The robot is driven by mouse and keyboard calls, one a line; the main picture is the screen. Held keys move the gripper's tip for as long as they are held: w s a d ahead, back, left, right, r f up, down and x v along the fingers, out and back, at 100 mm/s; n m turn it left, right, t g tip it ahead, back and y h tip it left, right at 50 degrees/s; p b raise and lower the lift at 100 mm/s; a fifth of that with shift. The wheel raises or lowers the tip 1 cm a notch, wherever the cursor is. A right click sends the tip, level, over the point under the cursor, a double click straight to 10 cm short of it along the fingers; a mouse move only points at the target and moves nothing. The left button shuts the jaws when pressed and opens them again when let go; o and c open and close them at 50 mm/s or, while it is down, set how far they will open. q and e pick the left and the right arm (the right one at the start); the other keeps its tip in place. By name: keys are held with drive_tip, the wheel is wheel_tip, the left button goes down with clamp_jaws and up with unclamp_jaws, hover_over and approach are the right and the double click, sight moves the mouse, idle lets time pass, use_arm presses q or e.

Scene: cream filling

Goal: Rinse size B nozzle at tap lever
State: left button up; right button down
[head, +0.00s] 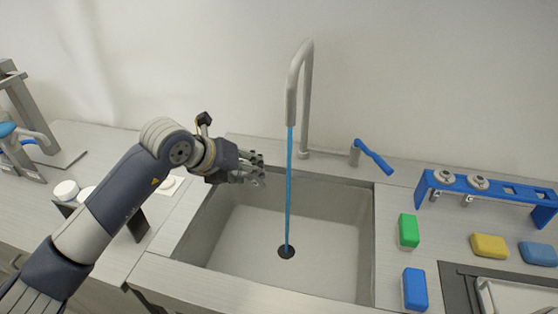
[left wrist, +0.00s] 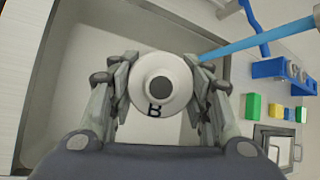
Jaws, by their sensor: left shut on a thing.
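My left gripper (head: 252,170) is over the left part of the sink, left of the running water (head: 289,190). In the left wrist view my left gripper (left wrist: 160,88) is shut on a round pale nozzle (left wrist: 146,98) marked B. The nozzle is hard to make out in the head view. The water falls as a blue stream from the grey tap (head: 307,90) to the drain, apart from the nozzle. The blue tap lever (head: 372,156) stands right of the tap. My right gripper is not in view.
The sink (head: 330,228) is open below the gripper. Right of it lie a green block (head: 408,230), a blue block (head: 415,289) and a yellow block (head: 489,246). A blue rack (head: 510,190) with metal nozzles stands at the back right.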

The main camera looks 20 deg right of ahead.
use_arm(q)
drive_tip(key=shift+r, duration=0.15)
drive_tip(key=a+r+p, duration=0.1)
drive_tip(key=a+r, duration=0.3)
drive_tip(key=a, duration=0.1)
drive_tip(key=shift+s, duration=0.15)
drive_tip(key=shift+f, duration=0.1)
idle(0.6)
